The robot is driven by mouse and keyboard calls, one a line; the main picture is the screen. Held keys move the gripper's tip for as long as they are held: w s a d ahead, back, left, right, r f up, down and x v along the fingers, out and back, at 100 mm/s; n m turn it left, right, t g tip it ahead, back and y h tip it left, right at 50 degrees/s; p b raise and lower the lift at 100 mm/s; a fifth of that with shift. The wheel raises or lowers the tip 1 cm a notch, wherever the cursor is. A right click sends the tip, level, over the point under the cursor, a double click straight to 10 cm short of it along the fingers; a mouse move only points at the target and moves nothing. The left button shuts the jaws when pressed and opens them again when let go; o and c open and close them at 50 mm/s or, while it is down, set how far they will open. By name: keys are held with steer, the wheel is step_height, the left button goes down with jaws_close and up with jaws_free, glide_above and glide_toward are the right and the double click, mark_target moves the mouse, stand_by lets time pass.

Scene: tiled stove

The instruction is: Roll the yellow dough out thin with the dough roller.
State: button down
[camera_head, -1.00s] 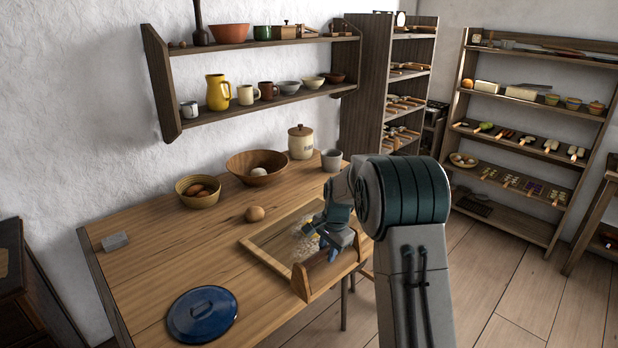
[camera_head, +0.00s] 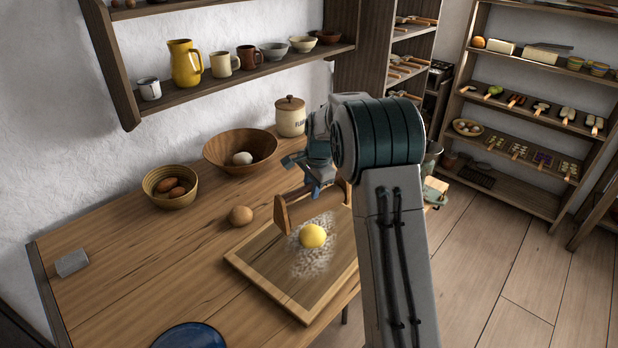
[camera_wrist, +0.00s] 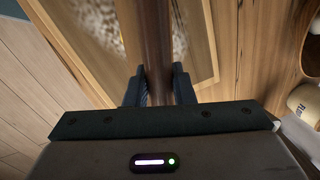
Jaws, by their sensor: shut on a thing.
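The yellow dough (camera_head: 313,236) is a round ball on a floured patch of the wooden board (camera_head: 261,268). The dough roller (camera_head: 292,208) is brown wood with a handle frame, at the far side of the dough. My gripper (camera_head: 318,186) is shut on the roller and stands behind the dough in the head view. In the wrist view, my gripper's fingers (camera_wrist: 159,88) clasp the dark bar of the roller (camera_wrist: 156,35), and flour (camera_wrist: 100,20) shows beside it. I cannot tell whether the roller touches the board or the dough.
A brown egg (camera_head: 241,215) lies left of the board. A basket (camera_head: 165,203), a wooden bowl (camera_head: 215,157) and a flour jar (camera_head: 290,119) stand along the back. A blue lid (camera_head: 190,339) lies at the front. The table's left part is mostly clear.

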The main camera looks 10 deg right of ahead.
mark_target(309, 197)
steer(key=shift+s+a+f+b, duration=0.1)
steer(key=shift+a+f+b, duration=0.05)
steer(key=shift+f+b, duration=1.75)
steer(key=shift+f, duration=0.85)
steer(key=shift+f+b, duration=0.4)
steer(key=shift+f, duration=0.3)
steer(key=shift+s, duration=0.15)
steer(key=shift+s+d+b, duration=0.35)
steer(key=shift+s+d, duration=0.1)
steer(key=shift+s, duration=0.2)
steer(key=shift+w+a+p, duration=0.4)
steer(key=shift+w+p, duration=0.05)
steer(key=shift+w, duration=0.3)
steer(key=shift+w+a+p, duration=0.35)
steer(key=shift+w+p, duration=0.05)
steer(key=shift+w, duration=0.35)
